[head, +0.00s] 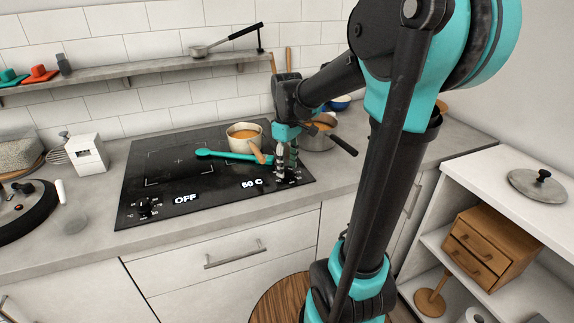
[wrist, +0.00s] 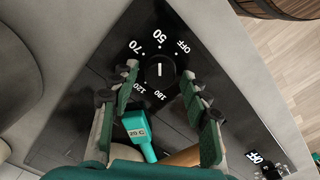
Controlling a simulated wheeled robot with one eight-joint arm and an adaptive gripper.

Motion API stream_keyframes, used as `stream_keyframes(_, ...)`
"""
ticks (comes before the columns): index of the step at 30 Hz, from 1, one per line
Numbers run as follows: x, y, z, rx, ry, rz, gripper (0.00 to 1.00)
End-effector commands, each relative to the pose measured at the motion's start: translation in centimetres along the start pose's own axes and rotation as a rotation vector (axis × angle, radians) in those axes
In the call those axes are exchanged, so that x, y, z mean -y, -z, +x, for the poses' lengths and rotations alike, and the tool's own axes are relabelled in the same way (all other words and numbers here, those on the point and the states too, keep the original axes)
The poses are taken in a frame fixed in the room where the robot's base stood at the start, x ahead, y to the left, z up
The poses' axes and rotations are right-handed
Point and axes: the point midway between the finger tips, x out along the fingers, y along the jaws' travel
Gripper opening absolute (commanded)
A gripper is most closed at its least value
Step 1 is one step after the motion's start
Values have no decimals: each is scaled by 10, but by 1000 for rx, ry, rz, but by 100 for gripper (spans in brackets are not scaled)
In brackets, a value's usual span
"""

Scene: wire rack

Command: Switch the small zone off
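The black cooktop (head: 135,185) has two knobs on its front strip. The right knob (wrist: 160,71) shows in the wrist view, its white mark towards 50, with OFF to the right; the display beside it reads "50 C" (head: 252,183). The left knob (head: 147,207) has a display reading "OFF" (head: 186,200). My gripper (wrist: 159,77) is open, with its fingers apart on either side of the right knob; I cannot tell whether they touch it. In the head view my gripper (head: 287,163) hides most of that knob.
A pot of orange food (head: 243,137) stands on the cooktop behind my gripper. A teal thermometer (head: 232,155) lies near it and reads "20 C" in the wrist view. Another pot (head: 318,139) stands at the right. A white shelf unit (head: 500,200) is at the right.

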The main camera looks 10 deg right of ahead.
Motion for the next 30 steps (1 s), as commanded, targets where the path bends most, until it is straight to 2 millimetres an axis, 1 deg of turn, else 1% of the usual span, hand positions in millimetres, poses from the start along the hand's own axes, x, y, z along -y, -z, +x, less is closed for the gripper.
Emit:
stream_keyframes(1, 0, 0, 0, 0, 0, 0, 36)
stream_keyframes(2, 0, 0, 0, 0, 0, 0, 33)
stream_keyframes(9, 0, 0, 0, 0, 0, 0, 3)
stream_keyframes(15, 0, 0, 0, 0, 0, 11, 3)
stream_keyframes(20, 0, 0, 0, 0, 0, 62, 3)
stream_keyframes(26, 0, 0, 0, 0, 0, 191, 3)
stream_keyframes(30, 0, 0, 0, 0, 0, 309, 3)
